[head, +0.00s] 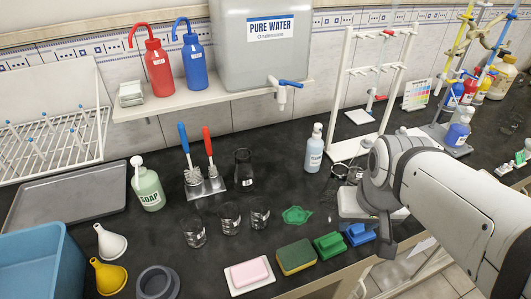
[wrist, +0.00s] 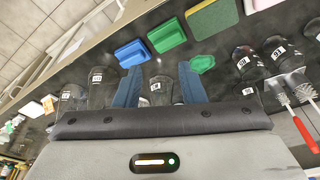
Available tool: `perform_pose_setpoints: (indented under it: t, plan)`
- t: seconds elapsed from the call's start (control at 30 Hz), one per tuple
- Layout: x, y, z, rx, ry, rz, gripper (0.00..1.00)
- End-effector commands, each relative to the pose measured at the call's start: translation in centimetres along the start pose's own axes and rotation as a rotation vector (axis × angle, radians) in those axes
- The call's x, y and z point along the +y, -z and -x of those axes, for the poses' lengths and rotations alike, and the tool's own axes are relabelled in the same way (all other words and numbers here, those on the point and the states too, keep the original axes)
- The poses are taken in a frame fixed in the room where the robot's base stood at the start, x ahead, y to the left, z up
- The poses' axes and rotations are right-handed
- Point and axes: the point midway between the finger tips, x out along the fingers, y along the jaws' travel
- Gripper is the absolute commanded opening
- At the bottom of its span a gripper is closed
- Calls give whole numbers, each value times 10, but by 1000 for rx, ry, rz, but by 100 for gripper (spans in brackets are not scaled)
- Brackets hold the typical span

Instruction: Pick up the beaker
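A clear glass beaker (wrist: 160,92) with a small white label shows between my two blue fingers in the wrist view. My gripper (wrist: 160,76) is open, with one finger on each side of the beaker in the picture; whether either touches it I cannot tell. In the head view my arm hides most of the gripper. Three more labelled glass beakers stand on the black bench, at the left (head: 193,233), middle (head: 230,218) and right (head: 260,214).
Other glassware (wrist: 102,88) stands left of the fingers in the wrist view. A green cloth (head: 296,215), blue block (head: 359,234), green block (head: 329,245) and sponge (head: 296,257) lie near the front edge. A spray bottle (head: 314,149) and white rack (head: 343,100) stand behind.

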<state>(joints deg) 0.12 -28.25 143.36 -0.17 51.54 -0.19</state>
Motion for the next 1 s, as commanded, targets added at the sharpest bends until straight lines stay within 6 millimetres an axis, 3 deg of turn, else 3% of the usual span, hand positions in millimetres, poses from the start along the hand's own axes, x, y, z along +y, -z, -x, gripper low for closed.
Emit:
perform_pose_setpoints:
  t: [0.17, 0.33, 0.5, 0.67, 0.8, 1.0]
  plan:
    - [-5, 8, 0, -7, 5, 20, 51]
    - [-29, 38, -4, -24, 23, 96, 56]
    - [-72, 74, -22, -44, 50, 223, 56]
    - [-119, 97, -46, -61, 73, 339, 56]
    - [-159, 105, -69, -73, 89, 430, 56]
    - [-196, 104, -95, -80, 103, 512, 56]
